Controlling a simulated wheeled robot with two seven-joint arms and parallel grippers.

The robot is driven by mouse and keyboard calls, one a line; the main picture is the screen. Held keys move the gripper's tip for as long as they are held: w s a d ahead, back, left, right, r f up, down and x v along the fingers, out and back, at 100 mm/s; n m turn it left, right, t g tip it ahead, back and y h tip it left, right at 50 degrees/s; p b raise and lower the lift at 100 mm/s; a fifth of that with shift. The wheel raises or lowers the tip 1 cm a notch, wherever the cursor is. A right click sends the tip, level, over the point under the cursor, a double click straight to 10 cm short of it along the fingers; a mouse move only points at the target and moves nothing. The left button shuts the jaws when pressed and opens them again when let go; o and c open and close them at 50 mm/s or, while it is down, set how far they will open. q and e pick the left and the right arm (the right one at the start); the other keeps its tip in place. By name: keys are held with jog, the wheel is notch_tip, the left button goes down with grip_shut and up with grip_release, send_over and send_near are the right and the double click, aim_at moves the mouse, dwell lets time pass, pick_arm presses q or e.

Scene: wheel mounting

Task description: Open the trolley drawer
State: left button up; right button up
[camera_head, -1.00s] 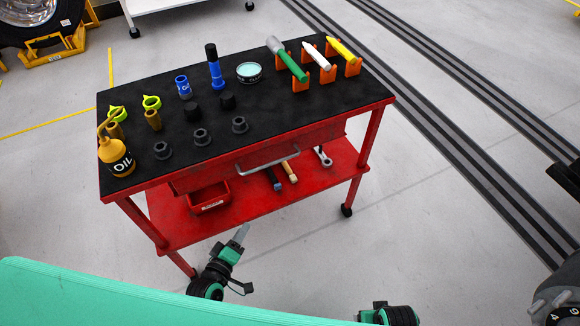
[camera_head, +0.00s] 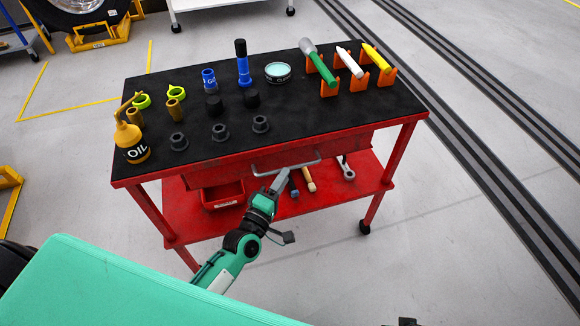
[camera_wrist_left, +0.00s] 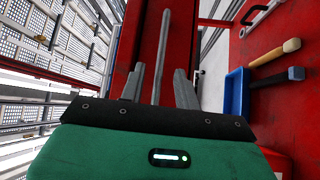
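The red trolley (camera_head: 390,135) stands in front of me with its drawer (camera_head: 225,175) under the black top; the drawer looks closed. The drawer's grey bar handle (camera_head: 300,166) runs along its front, and it also shows in the left wrist view (camera_wrist_left: 163,50).
On the trolley top are an oil can (camera_head: 130,142), a blue bottle (camera_head: 243,65), a tin (camera_head: 278,73), several dark sockets and markers in orange holders. The lower shelf (camera_head: 285,208) holds a red bin (camera_head: 222,196), hammers and a wrench (camera_head: 346,168). Floor at right is clear.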

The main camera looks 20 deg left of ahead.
aim_at(290, 167)
pick_arm(q)
jog(key=shift+x, duration=2.25)
grip_shut()
